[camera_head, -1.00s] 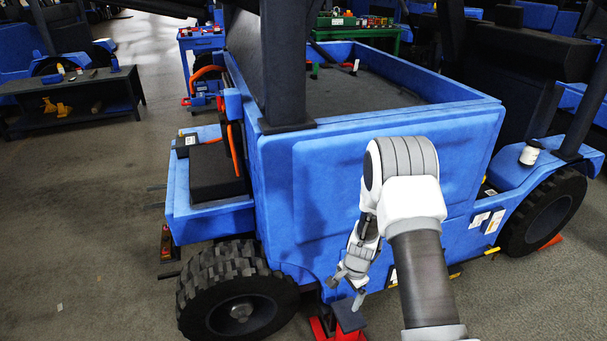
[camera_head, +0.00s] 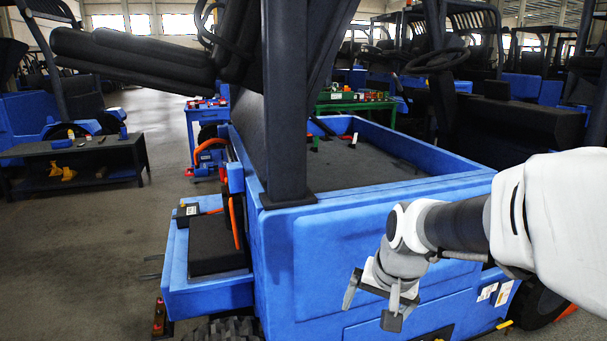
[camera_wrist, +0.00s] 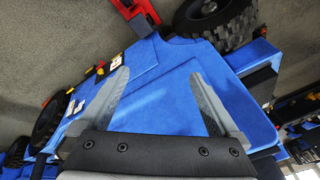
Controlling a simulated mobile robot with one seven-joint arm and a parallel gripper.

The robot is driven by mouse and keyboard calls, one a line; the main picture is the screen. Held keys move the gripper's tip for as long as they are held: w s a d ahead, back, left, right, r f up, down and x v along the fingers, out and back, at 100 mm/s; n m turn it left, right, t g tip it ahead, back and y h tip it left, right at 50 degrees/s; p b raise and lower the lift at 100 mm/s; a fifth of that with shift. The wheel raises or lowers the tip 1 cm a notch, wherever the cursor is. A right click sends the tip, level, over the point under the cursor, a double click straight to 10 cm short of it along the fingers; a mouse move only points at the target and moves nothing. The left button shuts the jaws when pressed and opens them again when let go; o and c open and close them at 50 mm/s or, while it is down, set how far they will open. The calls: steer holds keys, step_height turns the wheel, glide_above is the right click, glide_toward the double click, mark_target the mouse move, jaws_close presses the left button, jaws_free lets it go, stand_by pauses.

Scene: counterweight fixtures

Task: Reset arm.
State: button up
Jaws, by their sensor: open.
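My gripper (camera_head: 373,298) hangs in front of the side panel of a blue vehicle (camera_head: 330,240). Its two fingers are apart with nothing between them. My arm reaches in from the right of the head view, with the elbow raised. In the wrist view my gripper's fingers (camera_wrist: 160,95) are spread wide, with the blue panel (camera_wrist: 160,62) behind them. I cannot tell the exact gap between the fingers and the panel.
The vehicle has a dark post (camera_head: 284,100) and an open-topped bed (camera_head: 375,165). A dark low bench (camera_head: 80,160) stands at the left, and a green table (camera_head: 355,106) behind. A red stand (camera_wrist: 135,12) shows in the wrist view.

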steer(key=s+d+r+n+t+h, duration=0.1)
steer(key=s+r+n, duration=0.15)
steer(key=s, duration=0.55)
steer(key=s+d+r+n+t, duration=0.15)
steer(key=s+r, duration=0.25)
steer(key=s, duration=0.4)
step_height(320, 180, up, 22)
steer(key=p, duration=2.1)
steer(key=shift+w+a+g+p, duration=0.15)
steer(key=shift+a+g+p, duration=0.15)
steer(key=shift+g+p, duration=0.1)
